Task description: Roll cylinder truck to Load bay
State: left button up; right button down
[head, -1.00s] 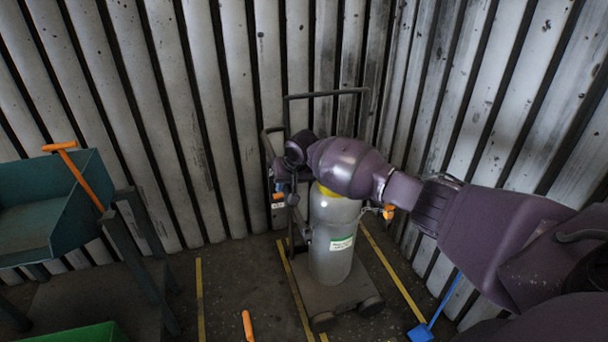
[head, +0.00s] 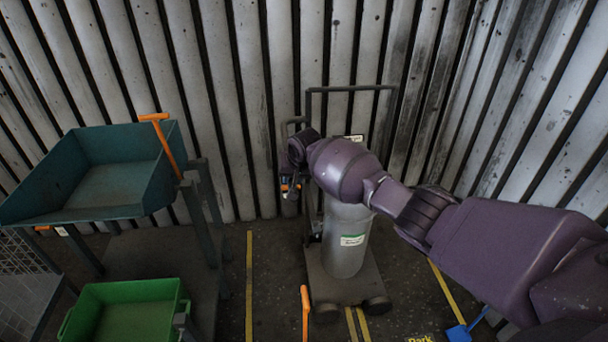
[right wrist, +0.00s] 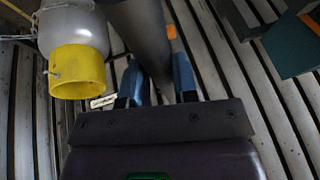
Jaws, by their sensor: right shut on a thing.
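The cylinder truck (head: 313,250) is a dark wheeled frame with a tall hoop handle. It carries an upright grey gas cylinder (head: 346,245) with a green-and-white label. The truck base lies across a yellow floor line. My right gripper (head: 290,186) is at the truck's left side. In the right wrist view its blue fingers (right wrist: 157,82) are shut on a dark bar of the truck (right wrist: 145,40), with the cylinder's yellow collar (right wrist: 78,72) beside them. My arm hides the cylinder top in the head view. My left gripper is not in view. No readable Load bay mark shows.
A teal tray cart (head: 110,190) and a green bin (head: 125,310) stand at the left. An orange handle (head: 305,312) rises close to the truck's front left. A blue tool (head: 460,332) lies at the right. Ribbed walls close off the back and right. Yellow lines (head: 249,285) mark the floor.

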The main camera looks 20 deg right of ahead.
pick_arm(q)
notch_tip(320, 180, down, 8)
jog(key=b, duration=0.8)
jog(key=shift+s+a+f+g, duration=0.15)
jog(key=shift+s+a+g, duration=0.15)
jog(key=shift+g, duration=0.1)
pick_arm(e)
jog(key=w+a, duration=0.3)
jog(key=a, duration=0.9)
jog(key=w+a, duration=0.3)
jog(key=a, duration=1)
jog(key=shift+a, duration=0.1)
jog(key=c, duration=0.9)
grip_release()
